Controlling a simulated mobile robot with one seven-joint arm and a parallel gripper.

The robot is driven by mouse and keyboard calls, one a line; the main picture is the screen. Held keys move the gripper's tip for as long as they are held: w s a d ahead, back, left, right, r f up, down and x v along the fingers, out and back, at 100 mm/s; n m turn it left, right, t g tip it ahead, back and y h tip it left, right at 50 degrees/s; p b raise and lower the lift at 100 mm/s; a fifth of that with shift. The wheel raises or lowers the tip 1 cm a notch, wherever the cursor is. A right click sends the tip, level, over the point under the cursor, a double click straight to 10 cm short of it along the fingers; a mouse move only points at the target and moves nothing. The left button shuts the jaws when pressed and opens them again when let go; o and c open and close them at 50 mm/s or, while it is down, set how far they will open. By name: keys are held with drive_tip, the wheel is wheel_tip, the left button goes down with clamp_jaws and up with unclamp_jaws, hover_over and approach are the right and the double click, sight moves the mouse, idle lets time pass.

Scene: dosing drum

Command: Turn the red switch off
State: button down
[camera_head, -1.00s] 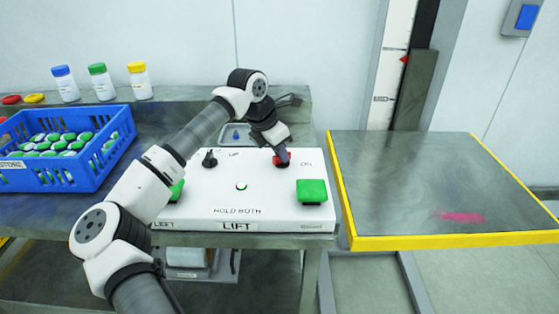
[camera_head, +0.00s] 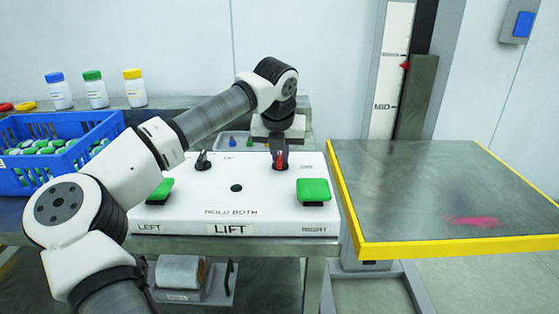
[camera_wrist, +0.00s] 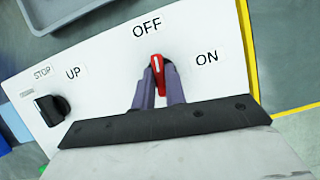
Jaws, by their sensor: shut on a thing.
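The white LIFT panel (camera_head: 190,222) lies on a bench, with its red switch (camera_head: 280,162) at the back right. My gripper (camera_head: 280,153) comes down from above and is shut on the red switch. In the wrist view the fingers (camera_wrist: 158,74) sit on either side of the red switch (camera_wrist: 157,63), whose pointed end faces the OFF label (camera_wrist: 147,27). The ON label (camera_wrist: 207,56) is to its right. The small round lamp (camera_head: 237,188) in the panel's middle is dark.
A black UP/STOP knob (camera_head: 203,160) stands left of the switch. Green buttons sit at the left (camera_head: 160,191) and right (camera_head: 313,190). A yellow-edged lift platform (camera_head: 420,190) is at the right. A blue crate (camera_head: 85,171) and several bottles stand at the left.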

drive_tip(key=shift+n+b, duration=0.35)
drive_tip(key=shift+n, duration=0.15)
drive_tip(key=shift+r, duration=0.1)
drive_tip(key=c, duration=1.4)
unclamp_jaws()
drive_tip(key=shift+c, duration=0.2)
drive_tip(key=v, duration=1.3)
drive_tip(key=shift+s+d+r, duration=0.2)
drive_tip(key=shift+d+r, duration=0.1)
drive_tip(key=shift+r, duration=0.05)
